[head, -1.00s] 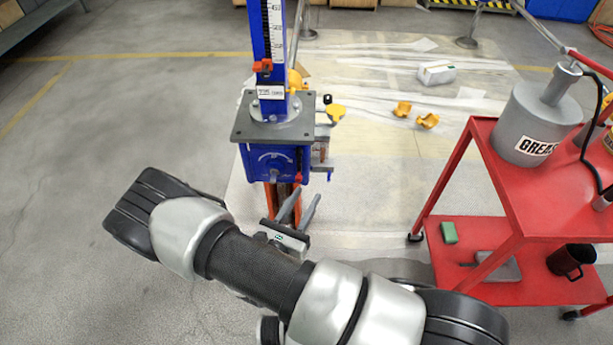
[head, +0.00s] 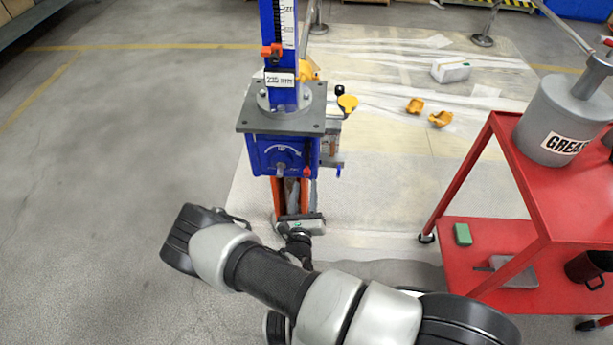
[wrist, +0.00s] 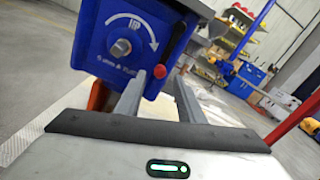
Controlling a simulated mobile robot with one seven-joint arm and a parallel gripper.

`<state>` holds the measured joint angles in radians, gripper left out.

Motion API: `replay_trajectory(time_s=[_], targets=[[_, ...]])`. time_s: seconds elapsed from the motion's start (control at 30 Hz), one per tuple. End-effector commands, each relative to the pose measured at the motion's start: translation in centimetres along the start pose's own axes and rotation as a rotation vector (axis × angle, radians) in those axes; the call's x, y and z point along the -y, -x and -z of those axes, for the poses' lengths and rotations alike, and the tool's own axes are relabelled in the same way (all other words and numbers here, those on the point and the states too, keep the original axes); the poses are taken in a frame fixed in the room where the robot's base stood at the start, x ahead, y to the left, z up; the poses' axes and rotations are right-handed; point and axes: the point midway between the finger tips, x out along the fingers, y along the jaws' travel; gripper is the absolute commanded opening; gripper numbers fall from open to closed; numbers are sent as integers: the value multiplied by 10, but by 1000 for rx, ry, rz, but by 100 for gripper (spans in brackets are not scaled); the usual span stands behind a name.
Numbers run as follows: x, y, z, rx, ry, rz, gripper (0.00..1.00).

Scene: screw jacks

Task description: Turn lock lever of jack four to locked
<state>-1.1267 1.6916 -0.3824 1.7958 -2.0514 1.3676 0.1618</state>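The jack (head: 275,153) has a blue box under a grey plate and a blue column. Its face has a curved white arrow and a central shaft stub, clear in the wrist view (wrist: 119,36). A small red knob (head: 307,172), seemingly the lock lever's end, is at the box's lower right; it also shows in the wrist view (wrist: 160,71).
A red cart (head: 535,195) with a grease can (head: 563,120) stands at the right. Orange parts (head: 440,118) and a white box (head: 450,70) lie on the sheeted floor behind. The floor at the left is clear.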

Motion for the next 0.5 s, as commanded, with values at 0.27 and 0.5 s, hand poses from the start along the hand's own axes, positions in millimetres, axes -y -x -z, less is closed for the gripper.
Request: replay_trajectory(time_s=[0.27, 0.5], targets=[[0, -48, 1, 1, -2, 3, 35], [0, -62, 0, 0, 0, 1, 35]])
